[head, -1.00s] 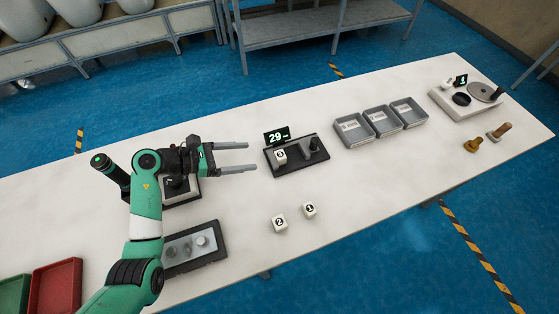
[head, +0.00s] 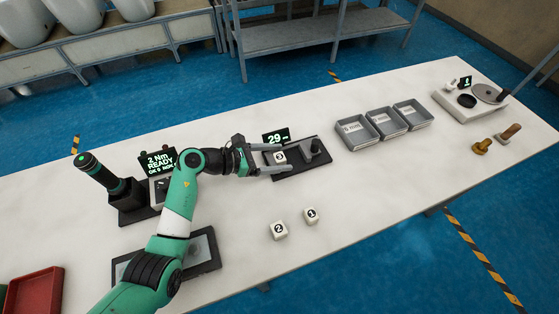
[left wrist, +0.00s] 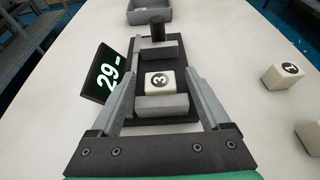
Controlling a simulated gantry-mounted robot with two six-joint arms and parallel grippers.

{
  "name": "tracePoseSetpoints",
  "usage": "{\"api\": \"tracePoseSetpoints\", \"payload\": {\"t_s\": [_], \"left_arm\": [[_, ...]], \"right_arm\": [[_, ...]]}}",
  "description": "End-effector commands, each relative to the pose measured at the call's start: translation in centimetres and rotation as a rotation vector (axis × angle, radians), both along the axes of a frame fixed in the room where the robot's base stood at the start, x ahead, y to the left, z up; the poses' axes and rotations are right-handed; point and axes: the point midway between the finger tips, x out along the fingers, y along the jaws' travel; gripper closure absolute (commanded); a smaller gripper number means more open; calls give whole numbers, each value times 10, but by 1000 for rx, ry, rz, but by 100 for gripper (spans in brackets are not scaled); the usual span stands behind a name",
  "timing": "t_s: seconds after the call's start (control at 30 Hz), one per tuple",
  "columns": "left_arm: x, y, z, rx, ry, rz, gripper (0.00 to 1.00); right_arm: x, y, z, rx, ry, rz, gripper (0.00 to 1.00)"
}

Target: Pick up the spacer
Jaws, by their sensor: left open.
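A white block marked 3 (head: 280,157), one of several numbered white blocks, sits in a dark fixture (head: 318,158) beside a display reading 29. In the left wrist view block 3 (left wrist: 160,82) lies between two grey jaws of that fixture. My left gripper (head: 288,158) is open, with its fingers reaching over the fixture on either side of block 3. Block 2 (head: 278,230) and block 1 (head: 311,215) stand on the table in front. My right gripper is not in view.
The fixture's display (head: 276,136) stands close to the left gripper. A dark knob (head: 314,146) rises at the fixture's right end. Grey trays (head: 356,146) stand further right. The table around blocks 1 and 2 is clear.

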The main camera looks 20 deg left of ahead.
Motion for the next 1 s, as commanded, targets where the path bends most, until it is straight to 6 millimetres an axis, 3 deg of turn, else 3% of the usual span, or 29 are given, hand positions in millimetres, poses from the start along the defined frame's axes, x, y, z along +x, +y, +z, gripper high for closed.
{"api": "tracePoseSetpoints", "payload": {"t_s": [0.07, 0.5, 0.83, 1.0], "left_arm": [[0, 0, 0, 0, 0, 0, 24], [0, 0, 0, 0, 0, 0, 100], [0, 0, 4, 0, 0, 0, 100], [0, 0, 22, 0, -1, 0, 100]], "right_arm": [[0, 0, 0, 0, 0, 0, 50], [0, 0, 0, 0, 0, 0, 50], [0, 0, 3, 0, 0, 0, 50], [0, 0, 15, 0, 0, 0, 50]]}}
